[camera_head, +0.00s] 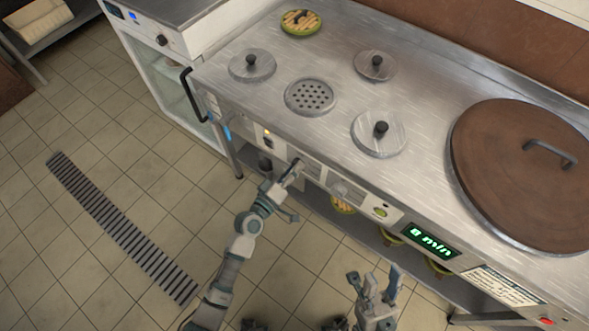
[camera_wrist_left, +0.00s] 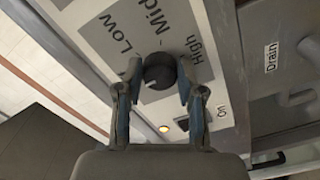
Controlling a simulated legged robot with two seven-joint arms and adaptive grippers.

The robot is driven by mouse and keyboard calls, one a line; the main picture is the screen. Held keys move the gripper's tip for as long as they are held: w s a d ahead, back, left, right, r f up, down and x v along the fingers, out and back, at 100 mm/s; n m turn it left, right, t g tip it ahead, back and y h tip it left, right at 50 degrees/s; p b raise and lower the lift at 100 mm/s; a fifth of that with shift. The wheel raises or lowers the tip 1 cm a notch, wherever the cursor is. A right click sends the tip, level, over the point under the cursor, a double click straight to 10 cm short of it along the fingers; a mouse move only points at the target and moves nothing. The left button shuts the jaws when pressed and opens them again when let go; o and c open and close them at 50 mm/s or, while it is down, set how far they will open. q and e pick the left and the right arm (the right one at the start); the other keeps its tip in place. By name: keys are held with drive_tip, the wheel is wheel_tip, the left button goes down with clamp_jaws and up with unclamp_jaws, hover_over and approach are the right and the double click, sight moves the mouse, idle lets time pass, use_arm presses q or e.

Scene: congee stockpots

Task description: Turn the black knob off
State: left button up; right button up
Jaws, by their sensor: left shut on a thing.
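The black knob (camera_wrist_left: 160,72) is in the left wrist view, on a grey panel marked Low, Mid and High. My left gripper (camera_wrist_left: 155,82) is shut on the knob, with one finger at each side of it. In the head view, my left gripper (camera_head: 290,172) is at the stove's front panel and hides the knob. The knob's pointer is too dark to read. My right gripper (camera_head: 377,288) is open and empty, low in the head view and apart from the stove.
The steel stove top (camera_head: 330,60) carries several small lids and a large brown lid (camera_head: 515,185). A green display (camera_head: 431,240) reads 8 min. A black bar handle (camera_head: 190,95) sticks out at the stove's left corner.

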use_arm(q)
drive_tip(key=shift+a+f, duration=0.15)
drive_tip(key=shift+a, duration=0.05)
drive_tip(key=o, duration=0.9)
drive_tip(key=shift+c, duration=0.2)
drive_tip(key=shift+o, duration=1.4)
drive_tip(key=shift+w, duration=0.1)
drive_tip(key=v, duration=1.2)
